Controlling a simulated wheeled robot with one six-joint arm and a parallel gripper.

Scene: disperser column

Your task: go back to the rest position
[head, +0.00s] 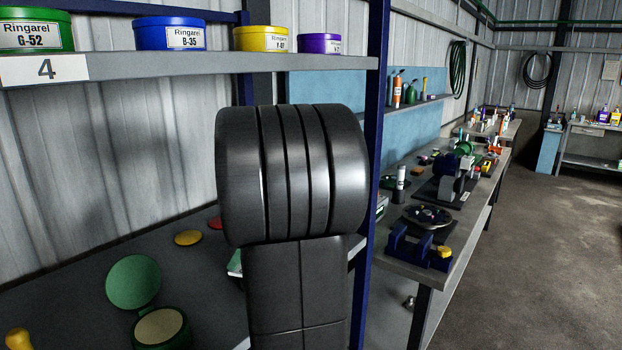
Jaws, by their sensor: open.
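My arm's black links fill the middle of the head view, upright in front of the shelf rack. My gripper is not in this view, so its fingers and anything near them cannot be seen. On the upper shelf (210,65) stand a green tin (40,36) labelled Ringarel G-52, a blue tin (170,34) labelled B-35, a yellow tin (261,39) and a purple tin (319,44).
Below, the dark lower shelf (75,280) holds an open green container (160,328), a green lid (134,282) and a yellow disc (188,238). A blue post (374,130) stands right of my arm. A cluttered workbench (405,265) runs along the wall. The floor (560,260) at right is clear.

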